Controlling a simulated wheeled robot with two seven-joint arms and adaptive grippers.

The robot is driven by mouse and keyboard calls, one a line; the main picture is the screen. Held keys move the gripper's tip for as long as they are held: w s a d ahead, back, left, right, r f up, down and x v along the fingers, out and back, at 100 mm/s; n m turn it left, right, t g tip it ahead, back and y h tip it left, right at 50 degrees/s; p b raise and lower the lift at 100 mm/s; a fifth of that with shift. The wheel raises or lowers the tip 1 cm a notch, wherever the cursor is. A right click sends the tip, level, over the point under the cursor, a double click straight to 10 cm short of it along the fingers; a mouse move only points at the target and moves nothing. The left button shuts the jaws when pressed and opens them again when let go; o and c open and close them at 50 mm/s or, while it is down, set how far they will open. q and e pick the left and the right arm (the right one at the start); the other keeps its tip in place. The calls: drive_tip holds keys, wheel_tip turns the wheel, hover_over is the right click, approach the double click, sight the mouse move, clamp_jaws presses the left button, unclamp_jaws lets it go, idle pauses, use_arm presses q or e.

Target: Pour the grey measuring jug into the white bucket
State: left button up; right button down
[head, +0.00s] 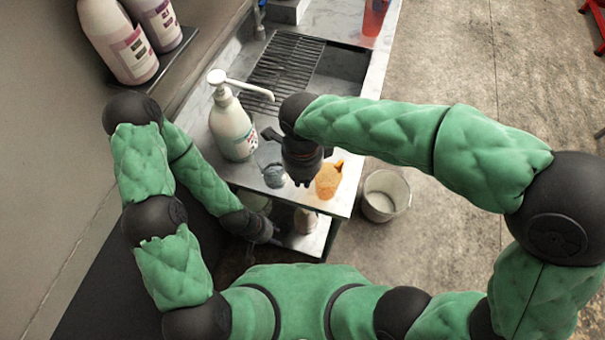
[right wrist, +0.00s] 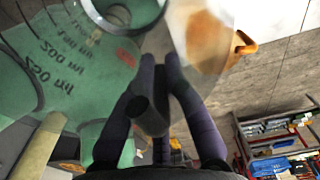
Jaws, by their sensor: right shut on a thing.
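The grey measuring jug (head: 274,175) is small and see-through, at the front of the metal bench. It fills the left of the right wrist view (right wrist: 75,40), where its millilitre marks show. My right gripper (head: 303,178) is beside it and shut on it; the exact grip is partly hidden. The white bucket (head: 385,208) stands on the floor just right of the bench, its open top facing up. My left gripper (head: 268,236) is low by the bench's front-left edge, and its fingers are too dark to read.
An orange jug (head: 328,181) stands close right of my right gripper. A white pump bottle (head: 232,128) is at the left. A sink with a drain rack (head: 284,66) and a red cup (head: 374,17) are behind. Floor right of the bucket is clear.

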drive_tip(key=shift+r+p, duration=1.6)
drive_tip(key=shift+r, duration=0.95)
use_arm(q)
wheel_tip(320, 180, up, 4)
drive_tip(key=shift+f, duration=0.2)
drive_tip(key=shift+s, duration=0.1)
use_arm(e)
drive_tip(key=shift+f, duration=0.1)
